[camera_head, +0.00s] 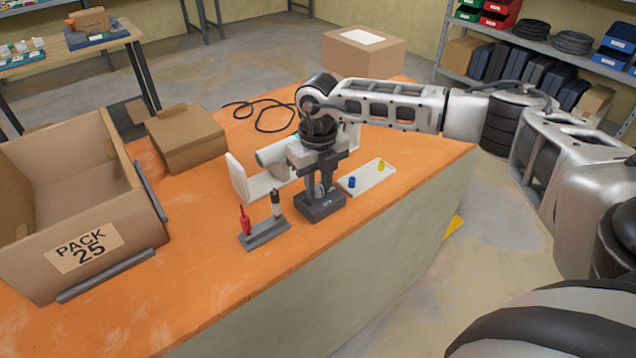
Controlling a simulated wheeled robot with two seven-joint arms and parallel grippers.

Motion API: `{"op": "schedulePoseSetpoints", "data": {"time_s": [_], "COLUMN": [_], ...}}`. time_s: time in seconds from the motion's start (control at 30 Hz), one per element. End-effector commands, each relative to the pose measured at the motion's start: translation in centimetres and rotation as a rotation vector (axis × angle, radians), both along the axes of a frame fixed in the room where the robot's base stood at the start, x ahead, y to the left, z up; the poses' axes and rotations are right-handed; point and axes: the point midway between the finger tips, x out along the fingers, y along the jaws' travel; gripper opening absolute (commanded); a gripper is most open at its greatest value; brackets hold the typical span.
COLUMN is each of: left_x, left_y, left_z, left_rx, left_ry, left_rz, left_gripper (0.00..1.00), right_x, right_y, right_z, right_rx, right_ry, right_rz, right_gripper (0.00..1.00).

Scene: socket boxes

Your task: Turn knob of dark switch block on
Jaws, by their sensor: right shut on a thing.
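The dark switch block (321,208) stands on the orange table, a small dark grey box near the table's right edge. My right gripper (320,188) points straight down onto it from above. Its fingers are closed around the knob on the block's top, and the fingers hide most of the knob. The light knob shows only as a small patch between the fingers, so its angle cannot be told. My left gripper does not show.
A stand with red and black tools (264,233) is left of the block. A white tray (368,180) with blue and yellow pieces lies to the right. Behind is a white holder (240,180). The PACK 25 carton (130,225) fills the left; a closed box (186,140) stands behind it.

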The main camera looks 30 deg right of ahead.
Motion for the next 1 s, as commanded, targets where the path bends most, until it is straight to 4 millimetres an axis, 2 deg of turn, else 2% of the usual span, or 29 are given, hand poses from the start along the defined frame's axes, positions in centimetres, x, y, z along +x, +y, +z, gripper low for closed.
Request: {"op": "schedulePoseSetpoints", "data": {"time_s": [1.0], "left_x": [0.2], "left_y": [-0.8], "left_z": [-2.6], "left_rx": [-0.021], "left_ry": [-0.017], "left_rz": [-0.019], "left_gripper": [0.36], "right_x": [0.1], "right_y": [-0.1], "right_z": [0.0], "right_rx": [-0.002], "right_ry": [-0.005], "right_rz": [0.941], "right_gripper": [0.00]}}
